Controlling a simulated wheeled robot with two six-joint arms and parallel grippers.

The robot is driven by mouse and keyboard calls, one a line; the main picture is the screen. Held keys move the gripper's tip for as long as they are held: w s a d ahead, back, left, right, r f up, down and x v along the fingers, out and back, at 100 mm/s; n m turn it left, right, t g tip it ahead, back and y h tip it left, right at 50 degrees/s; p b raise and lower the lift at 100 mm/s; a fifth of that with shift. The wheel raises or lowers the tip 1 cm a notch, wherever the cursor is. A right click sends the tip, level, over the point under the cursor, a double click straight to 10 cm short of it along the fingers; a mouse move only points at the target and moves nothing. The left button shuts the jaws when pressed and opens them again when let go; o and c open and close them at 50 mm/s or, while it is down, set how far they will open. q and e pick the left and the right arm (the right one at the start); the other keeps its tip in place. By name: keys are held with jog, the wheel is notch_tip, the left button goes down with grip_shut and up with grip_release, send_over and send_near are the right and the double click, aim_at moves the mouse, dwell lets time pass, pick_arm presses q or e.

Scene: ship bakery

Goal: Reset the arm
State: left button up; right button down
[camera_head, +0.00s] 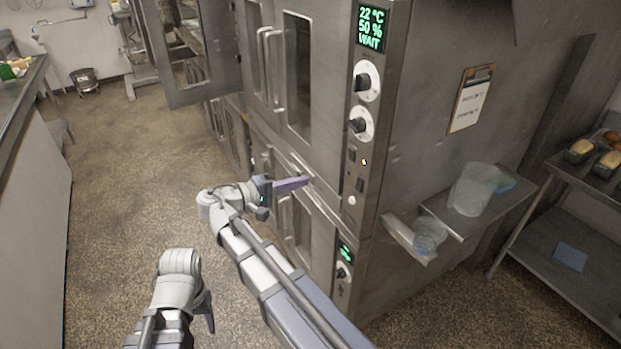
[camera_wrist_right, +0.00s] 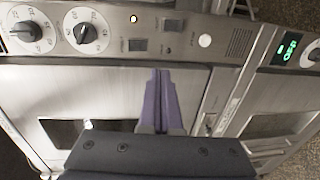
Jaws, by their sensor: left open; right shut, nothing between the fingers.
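My right arm reaches up from the bottom of the head view. Its gripper (camera_head: 303,182) has purple fingers, shut with nothing between them, and points at the front of the steel oven (camera_head: 335,225). In the right wrist view the shut fingers (camera_wrist_right: 161,78) lie together in front of the oven's door and control panel. I cannot tell whether the fingertips touch the oven. My left arm is at the bottom left of the head view. Its gripper (camera_head: 207,312) shows only in part as a dark finger, over the floor; the rest is hidden.
The oven's control panel (camera_head: 362,130) has knobs and a green display. A steel side shelf (camera_head: 475,215) holds a clear container (camera_head: 473,188). A rack with bread tins (camera_head: 580,150) stands at right. A counter (camera_head: 25,190) stands at left. The floor (camera_head: 125,160) between is clear.

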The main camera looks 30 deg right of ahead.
jog(key=shift+a, duration=0.45)
jog(key=shift+f, duration=0.1)
jog(key=s+a+f+n+y, duration=0.1)
jog(key=s+a+f+y, duration=0.3)
jog(key=f, duration=0.3)
jog(key=s+a+f+n+y, duration=0.1)
jog(key=s+a+f+y, duration=0.3)
jog(key=f, duration=0.2)
jog(key=s+a+f+y, duration=0.3)
jog(key=s+a, duration=0.1)
jog(key=a, duration=0.2)
jog(key=s+a+f+n+g+y, duration=0.1)
jog(key=s+a+f+y, duration=0.2)
jog(key=a, duration=0.3)
jog(key=shift+s+y, duration=0.4)
jog(key=shift+y, duration=0.3)
